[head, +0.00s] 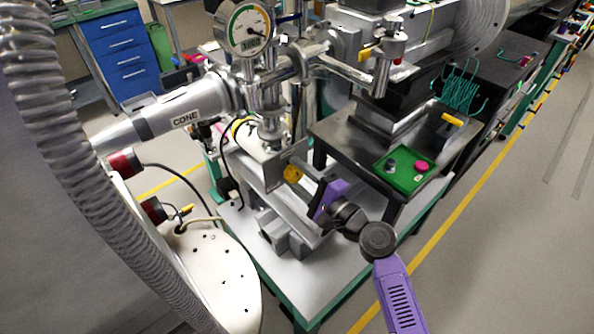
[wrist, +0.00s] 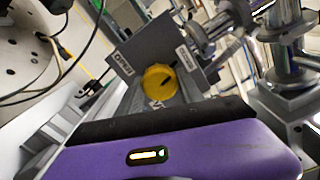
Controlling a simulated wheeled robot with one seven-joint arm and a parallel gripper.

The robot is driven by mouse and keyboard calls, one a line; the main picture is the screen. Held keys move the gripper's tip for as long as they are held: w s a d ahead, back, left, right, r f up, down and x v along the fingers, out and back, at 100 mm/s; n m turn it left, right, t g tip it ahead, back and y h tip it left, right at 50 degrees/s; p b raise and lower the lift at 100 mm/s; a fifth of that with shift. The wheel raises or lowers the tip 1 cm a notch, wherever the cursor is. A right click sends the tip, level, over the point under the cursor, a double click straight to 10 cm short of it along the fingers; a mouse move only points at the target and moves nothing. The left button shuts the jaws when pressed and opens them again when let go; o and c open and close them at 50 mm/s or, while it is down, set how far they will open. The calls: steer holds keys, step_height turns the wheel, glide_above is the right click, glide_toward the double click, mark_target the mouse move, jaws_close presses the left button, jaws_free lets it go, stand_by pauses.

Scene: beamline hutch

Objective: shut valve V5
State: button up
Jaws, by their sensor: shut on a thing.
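A round yellow valve knob (head: 292,173) sits on the face of a grey bracket at the middle of the bench. In the wrist view the knob (wrist: 158,84) carries a black pointer mark slanting up and right, with one white label (wrist: 121,64) on its left and another (wrist: 187,58) on its right. The left label seems to read OPEN; no V5 tag is legible. My purple gripper (head: 312,190) reaches the knob from the lower right and is shut on it.
A pressure gauge (head: 248,28) and steel pipework stand above the knob. A cone-shaped pipe (head: 175,112) lies left. A dark table with a green tray (head: 393,180) stands close right of my gripper.

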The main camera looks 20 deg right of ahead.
steer(key=shift+m+p, duration=0.4)
steer(key=shift+m, duration=0.8)
steer(key=shift+f, duration=0.1)
steer(key=o, duration=1.4)
steer(key=b+v, duration=0.1)
steer(key=v, duration=0.7)
